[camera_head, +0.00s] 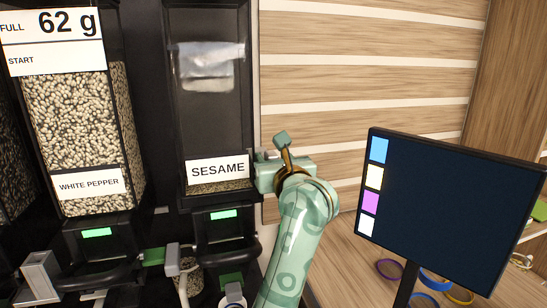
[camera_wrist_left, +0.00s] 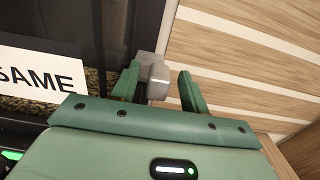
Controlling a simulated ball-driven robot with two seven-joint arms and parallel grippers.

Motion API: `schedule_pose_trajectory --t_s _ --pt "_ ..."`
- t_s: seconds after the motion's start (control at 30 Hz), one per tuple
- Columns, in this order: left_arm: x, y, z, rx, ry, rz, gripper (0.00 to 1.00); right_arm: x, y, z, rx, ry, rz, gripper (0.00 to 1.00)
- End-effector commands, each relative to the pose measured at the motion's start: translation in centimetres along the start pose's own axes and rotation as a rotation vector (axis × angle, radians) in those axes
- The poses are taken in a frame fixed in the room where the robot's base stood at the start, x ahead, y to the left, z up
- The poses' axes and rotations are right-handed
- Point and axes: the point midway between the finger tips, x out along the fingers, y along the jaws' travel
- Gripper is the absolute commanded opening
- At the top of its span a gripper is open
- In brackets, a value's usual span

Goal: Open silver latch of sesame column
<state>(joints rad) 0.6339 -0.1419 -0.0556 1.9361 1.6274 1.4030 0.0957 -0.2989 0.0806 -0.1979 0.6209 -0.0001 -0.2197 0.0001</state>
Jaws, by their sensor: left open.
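The sesame column (camera_head: 212,120) is a tall clear dispenser with a "SESAME" label (camera_head: 217,170) and a low layer of seeds at its bottom. Its label also shows in the left wrist view (camera_wrist_left: 42,78). My left gripper (camera_head: 262,168) is green and is at the column's lower right side. In the left wrist view its two fingers (camera_wrist_left: 158,88) are open, one on each side of the silver latch (camera_wrist_left: 157,80). The latch is a small grey block on the column's side edge. I cannot tell whether the fingers touch it. My right gripper is not in view.
A white pepper column (camera_head: 70,130), well filled, stands to the left. A dark monitor (camera_head: 450,210) with coloured squares stands at the right on a wooden surface with coloured rings (camera_head: 433,281). Black handles (camera_head: 228,258) jut out below the columns. A slatted wood wall is behind.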

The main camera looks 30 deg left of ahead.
Motion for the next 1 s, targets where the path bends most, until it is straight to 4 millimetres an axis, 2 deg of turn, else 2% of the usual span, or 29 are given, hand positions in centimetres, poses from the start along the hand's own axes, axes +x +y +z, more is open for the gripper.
schedule_pose_trajectory --t_s 0.1,0.13,0.27,0.3,0.4,0.57,0.7,0.73,0.8,1.0 --pt "0.0 0.0 0.0 0.000 0.000 0.000 0.45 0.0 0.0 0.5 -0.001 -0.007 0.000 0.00" --pt "0.0 0.0 0.0 0.000 0.000 0.000 0.39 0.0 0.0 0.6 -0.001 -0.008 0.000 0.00" --pt "0.0 0.0 0.0 0.000 0.000 0.001 0.03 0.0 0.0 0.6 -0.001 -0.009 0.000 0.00" --pt "0.0 0.0 0.0 0.000 0.000 0.001 0.00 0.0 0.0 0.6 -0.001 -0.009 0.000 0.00" --pt "0.1 0.0 0.0 0.001 0.000 0.001 0.00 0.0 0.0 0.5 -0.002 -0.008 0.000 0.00" --pt "1.4 0.0 0.0 0.002 0.000 0.002 0.00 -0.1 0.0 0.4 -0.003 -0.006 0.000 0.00" --pt "1.2 0.0 0.0 0.001 0.000 0.001 0.00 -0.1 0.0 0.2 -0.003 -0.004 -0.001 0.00" --pt "1.2 0.0 0.0 0.001 0.000 0.001 0.28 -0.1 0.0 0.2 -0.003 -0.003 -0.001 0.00" --pt "1.2 0.0 -0.1 0.001 0.000 0.001 0.45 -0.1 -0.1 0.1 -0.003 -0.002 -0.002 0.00" --pt "1.2 0.0 0.0 0.001 0.000 0.001 0.45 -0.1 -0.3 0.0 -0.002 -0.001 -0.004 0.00"
